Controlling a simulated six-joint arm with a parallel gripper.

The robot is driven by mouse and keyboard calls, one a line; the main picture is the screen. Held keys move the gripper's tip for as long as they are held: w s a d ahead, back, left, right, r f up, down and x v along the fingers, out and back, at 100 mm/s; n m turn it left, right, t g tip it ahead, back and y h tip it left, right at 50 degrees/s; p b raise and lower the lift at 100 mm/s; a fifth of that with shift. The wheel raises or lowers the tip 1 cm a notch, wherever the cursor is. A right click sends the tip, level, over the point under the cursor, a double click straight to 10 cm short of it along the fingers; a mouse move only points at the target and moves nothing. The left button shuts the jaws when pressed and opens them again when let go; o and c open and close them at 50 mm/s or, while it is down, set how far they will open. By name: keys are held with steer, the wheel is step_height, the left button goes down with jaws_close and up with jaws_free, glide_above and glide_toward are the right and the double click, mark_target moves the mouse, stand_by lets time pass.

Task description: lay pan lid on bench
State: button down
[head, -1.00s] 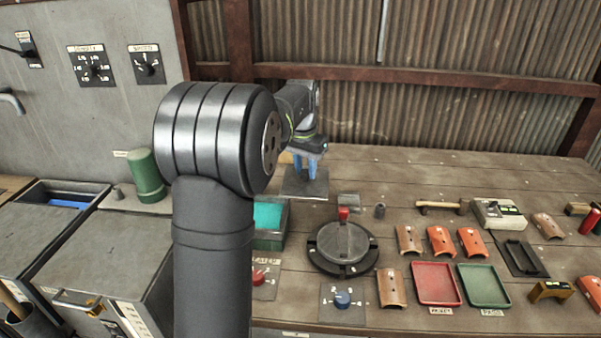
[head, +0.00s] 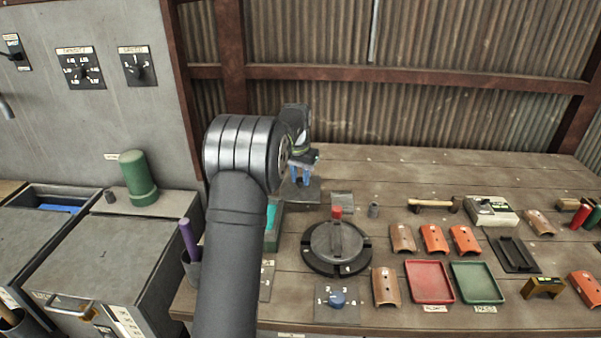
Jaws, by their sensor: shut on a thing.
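My gripper (head: 300,176) points down with blue fingers over the back left of the bench (head: 440,170). It is shut on a flat dark grey plate, which looks to be the pan lid (head: 305,194). The plate lies roughly level under the fingers, at or just above the bench top. I cannot tell whether it touches the wood. The grip point itself is too small to make out. My arm hides part of the bench's left end.
A round turntable (head: 337,268) with a red knob (head: 337,211) stands to the front right of the plate. A teal-topped box (head: 272,225) is partly behind my arm. Orange curved pieces, a red tray (head: 430,282) and a green tray (head: 477,283) lie farther right. The bench behind is clear.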

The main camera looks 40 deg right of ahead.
steer(key=shift+f, duration=2.15)
steer(key=c, duration=1.1)
jaws_free()
steer(key=shift+o, duration=0.2)
steer(key=shift+r, duration=0.1)
step_height(320, 180, up, 17)
steer(key=a, duration=0.2)
steer(key=shift+s, duration=0.4)
